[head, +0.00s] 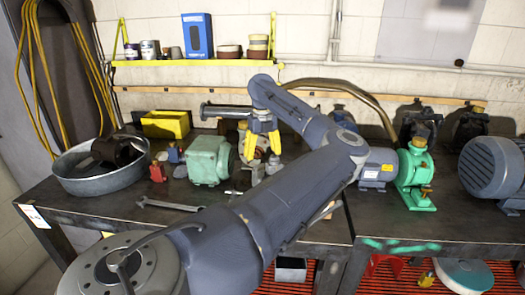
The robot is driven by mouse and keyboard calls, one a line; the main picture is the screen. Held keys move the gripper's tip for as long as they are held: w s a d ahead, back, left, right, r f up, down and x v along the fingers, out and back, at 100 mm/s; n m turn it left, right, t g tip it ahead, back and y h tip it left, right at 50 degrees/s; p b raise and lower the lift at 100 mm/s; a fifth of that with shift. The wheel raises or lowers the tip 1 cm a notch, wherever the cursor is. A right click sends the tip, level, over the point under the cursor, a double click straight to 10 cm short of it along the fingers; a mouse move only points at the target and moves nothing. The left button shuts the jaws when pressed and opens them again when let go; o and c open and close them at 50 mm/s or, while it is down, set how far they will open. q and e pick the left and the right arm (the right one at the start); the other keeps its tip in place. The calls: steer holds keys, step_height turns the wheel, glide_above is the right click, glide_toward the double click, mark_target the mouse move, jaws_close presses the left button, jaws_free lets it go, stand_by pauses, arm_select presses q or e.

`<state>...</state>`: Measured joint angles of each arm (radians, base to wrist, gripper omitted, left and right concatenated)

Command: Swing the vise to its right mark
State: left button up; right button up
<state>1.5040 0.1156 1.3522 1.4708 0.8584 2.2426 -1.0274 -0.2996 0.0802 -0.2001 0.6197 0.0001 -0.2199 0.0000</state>
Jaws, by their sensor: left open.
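My left gripper (263,153) hangs over the back middle of the workbench (100,208), its yellow fingers pointing down. It is open, with a gap between the fingers and nothing visibly held. Behind it is a dark metal piece with a long horizontal bar (222,110), partly hidden by the gripper and arm. This may be the vise, but I cannot tell for sure. Small metal and brown parts show around the fingertips; whether the fingers touch them is unclear. No right mark can be made out. My right gripper is not in view.
A green motor (208,160) stands just left of the gripper. A wrench (170,204) lies in front of it. A round metal pan (100,178) is at far left. A green pump (415,178) and a large grey motor (492,168) stand at right. My arm covers the bench's middle.

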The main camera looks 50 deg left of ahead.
arm_select(q)
step_height(320, 180, up, 6)
stand_by(0.4)
steer(key=shift+r, duration=0.1)
